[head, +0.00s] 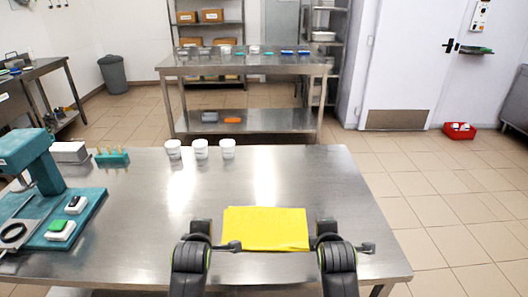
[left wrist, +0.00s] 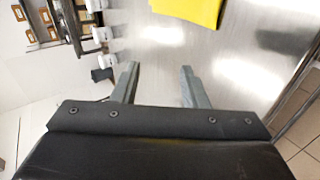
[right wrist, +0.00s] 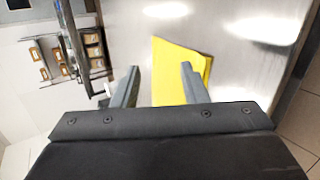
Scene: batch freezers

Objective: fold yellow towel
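The yellow towel (head: 265,228) lies flat as a rectangle on the steel table near its front edge. It also shows at the top of the left wrist view (left wrist: 190,10) and in the middle of the right wrist view (right wrist: 180,72). My left gripper (left wrist: 158,72) is open and empty, near the towel's left side. My right gripper (right wrist: 160,72) is open, near the towel's right side, with part of the towel showing between and beyond its fingers. In the head view, both arms come in at the towel's front corners. I cannot tell whether either gripper touches the cloth.
Several white cups (head: 200,149) stand at the table's back edge. A teal rack (head: 112,158) and a teal device (head: 45,190) occupy the table's left side. The steel table (head: 340,200) is clear right of the towel. Another steel table (head: 250,68) stands behind.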

